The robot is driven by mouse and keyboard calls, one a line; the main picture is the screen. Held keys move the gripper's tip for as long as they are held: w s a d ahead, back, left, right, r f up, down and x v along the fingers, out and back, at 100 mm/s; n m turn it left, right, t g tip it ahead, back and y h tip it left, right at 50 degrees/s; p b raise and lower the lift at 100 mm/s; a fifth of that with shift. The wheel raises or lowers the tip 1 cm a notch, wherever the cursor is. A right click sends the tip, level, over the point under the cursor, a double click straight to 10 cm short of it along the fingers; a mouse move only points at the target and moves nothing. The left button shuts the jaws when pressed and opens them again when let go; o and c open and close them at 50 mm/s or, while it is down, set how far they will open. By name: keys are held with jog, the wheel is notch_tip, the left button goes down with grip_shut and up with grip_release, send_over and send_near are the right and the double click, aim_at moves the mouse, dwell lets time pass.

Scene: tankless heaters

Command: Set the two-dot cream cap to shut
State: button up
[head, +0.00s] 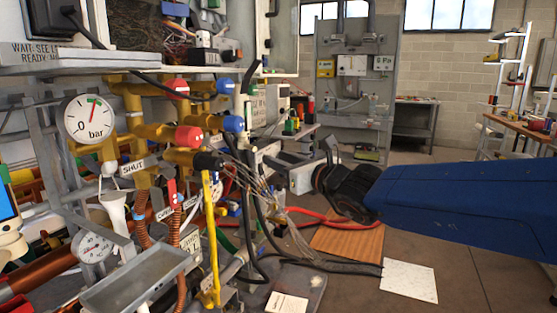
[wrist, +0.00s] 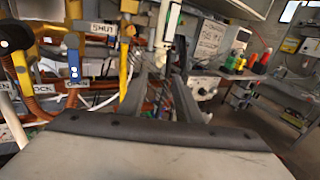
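I cannot make out a cream cap with two dots in either view. A SHUT label (head: 131,168) hangs on the yellow pipework in the head view, and it also shows in the wrist view (wrist: 102,28). Red caps (head: 188,137) and blue caps (head: 233,123) sit on the pipe ends near it. My gripper (wrist: 161,85) shows two dark fingers standing apart in the wrist view, with pipes and hoses visible behind the gap. Nothing is seen held between them. In the head view my arm reaches in from the right, and the fingers are hard to pick out against the clutter.
A white pressure gauge (head: 90,119) is at the left of the pipework. A grey tray (head: 138,278) juts out low in front. Loose hoses, including a red hose (head: 310,214), cross the space near my gripper. Open floor (head: 470,240) lies to the right.

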aim_at(250, 148)
jog(key=c, duration=0.4)
jog(key=shift+w+r+n, duration=0.1)
jog(key=shift+r+n, duration=0.1)
jog(key=shift+n, duration=0.2)
grip_shut()
jog(key=w+d+r+n+g, duration=0.2)
jog(key=r+n, duration=0.1)
jog(key=n, duration=1.1)
jog(key=w+d+r+n+g, duration=0.1)
jog(key=w+d+r+n, duration=0.2)
jog(key=n, duration=1.1)
jog(key=w+a+f, duration=0.4)
jog(key=w+a, duration=0.1)
jog(key=a, duration=0.4)
jog(key=shift+f+y, duration=0.15)
jog(key=shift+y, duration=0.25)
